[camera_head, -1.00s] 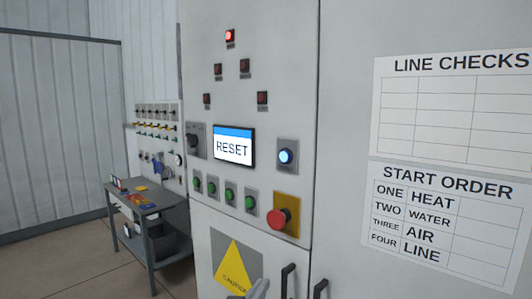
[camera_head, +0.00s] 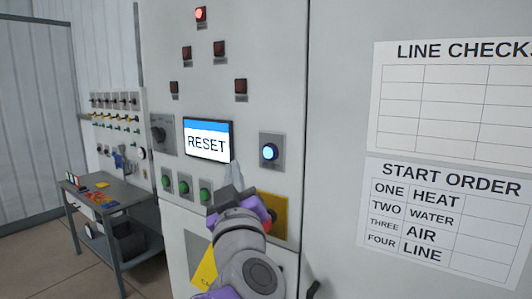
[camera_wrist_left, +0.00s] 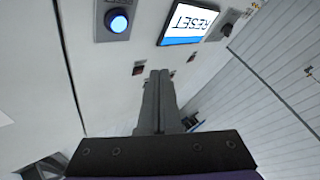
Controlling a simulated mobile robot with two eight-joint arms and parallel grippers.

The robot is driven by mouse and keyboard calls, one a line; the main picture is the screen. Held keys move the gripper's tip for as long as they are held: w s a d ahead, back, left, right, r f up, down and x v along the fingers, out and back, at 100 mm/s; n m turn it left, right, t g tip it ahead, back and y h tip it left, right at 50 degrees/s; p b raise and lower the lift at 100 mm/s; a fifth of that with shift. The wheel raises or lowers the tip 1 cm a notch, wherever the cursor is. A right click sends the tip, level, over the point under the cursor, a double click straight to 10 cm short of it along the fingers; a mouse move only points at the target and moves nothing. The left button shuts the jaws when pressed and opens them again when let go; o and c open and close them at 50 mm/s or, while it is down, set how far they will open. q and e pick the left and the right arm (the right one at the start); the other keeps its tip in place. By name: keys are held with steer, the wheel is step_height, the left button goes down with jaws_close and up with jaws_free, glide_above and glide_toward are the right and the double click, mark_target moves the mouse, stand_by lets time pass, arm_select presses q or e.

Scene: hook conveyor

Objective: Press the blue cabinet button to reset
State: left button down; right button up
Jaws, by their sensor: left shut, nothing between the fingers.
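The blue button (camera_head: 269,152) glows on its grey plate on the cabinet front, right of the screen (camera_head: 207,140) that reads RESET. In the left wrist view the lit blue button (camera_wrist_left: 117,22) is at the upper left and the screen (camera_wrist_left: 188,22) is upside down. My left gripper (camera_head: 235,166) is raised in front of the cabinet, just left of the blue button and below it. Its fingers are shut and empty, and they also show in the left wrist view (camera_wrist_left: 159,80). They appear apart from the button. My right gripper is not in view.
A red stop button on a yellow plate (camera_head: 280,209) is partly hidden behind my left arm. Green buttons (camera_head: 184,187) sit in a row below the screen. One red lamp (camera_head: 200,14) is lit above. A grey workbench (camera_head: 118,204) stands at left.

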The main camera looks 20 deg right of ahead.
mark_target(263, 150)
arm_select(q)
steer(key=w+d, duration=0.3)
steer(key=d, duration=0.1)
steer(key=w+d+p, duration=0.1)
steer(key=w+d, duration=0.1)
steer(key=d, duration=0.1)
steer(key=shift+w, duration=0.35)
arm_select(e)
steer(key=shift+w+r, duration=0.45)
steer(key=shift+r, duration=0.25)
arm_select(q)
steer(key=shift+w+d, duration=0.1)
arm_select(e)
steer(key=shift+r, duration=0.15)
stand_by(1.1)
arm_select(q)
steer(key=shift+w+d, duration=0.2)
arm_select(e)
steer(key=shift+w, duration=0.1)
arm_select(q)
steer(key=shift+w+d, duration=0.2)
steer(key=shift+d, duration=0.1)
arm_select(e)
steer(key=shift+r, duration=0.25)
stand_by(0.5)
arm_select(q)
steer(key=shift+a, duration=0.1)
steer(key=shift+s+a, duration=0.55)
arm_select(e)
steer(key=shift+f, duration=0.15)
